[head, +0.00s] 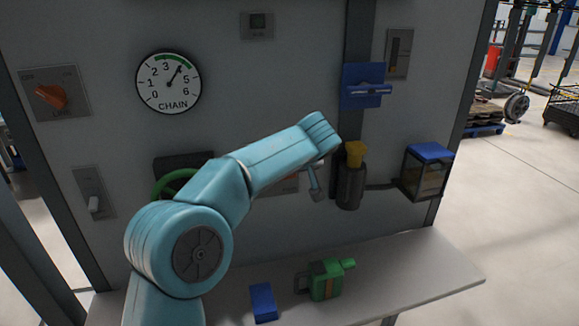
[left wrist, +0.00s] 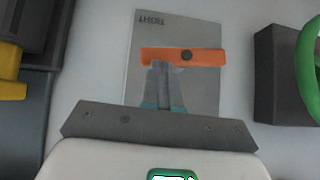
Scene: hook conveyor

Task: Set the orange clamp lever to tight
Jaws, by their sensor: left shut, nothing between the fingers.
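The orange clamp lever (left wrist: 208,58) lies crosswise on its grey plate (left wrist: 205,95) in the left wrist view, with a dark pivot in its middle. An upside-down label at the plate's top left in that view appears to read TIGHT. My left gripper (left wrist: 162,66) is shut and empty. Its fingertips are at the lever's lower edge, left of the pivot, overlapping it in the picture; contact cannot be told. In the head view my left arm hides most of the plate and lever. My right gripper is not in view.
A green handwheel (head: 172,183) and a yellow-topped black cylinder (head: 350,185) flank the plate. An orange rotary knob (head: 52,97) and the CHAIN gauge (head: 168,83) are on the panel. A blue block (head: 263,302) and a green tool (head: 326,280) lie on the shelf (head: 420,265).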

